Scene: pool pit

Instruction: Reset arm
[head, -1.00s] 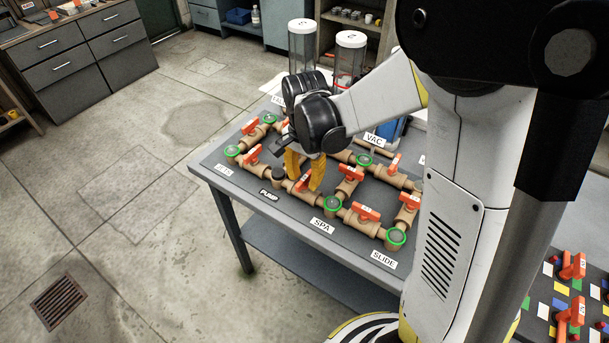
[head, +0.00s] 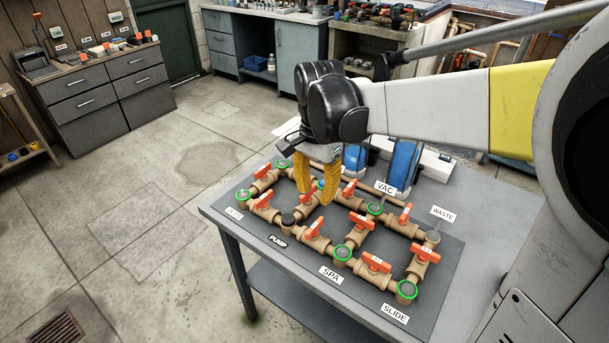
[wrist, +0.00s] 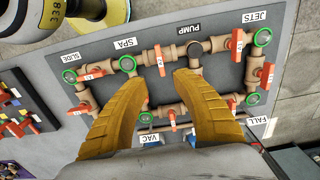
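My gripper (head: 314,192) has two yellow fingers, set apart with nothing held between them. It points down above the pipe board (head: 262,227) on the table. In the wrist view the two fingers (wrist: 158,82) spread over the same pipes, with a clear gap between the tips. My arm reaches in from the right in the head view, its forearm close to level. The board carries tan pipes with orange valve handles (head: 318,229) and green rings. The fingers hide part of the pipes behind them.
Labels such as PUMP, SPA and SLIDE (head: 395,313) mark the board. Blue cylinders (head: 403,165) stand at the table's back. Grey drawers (head: 110,88) and a cabinet (head: 299,54) line the far walls. The concrete floor at left is open, with a drain (head: 57,331).

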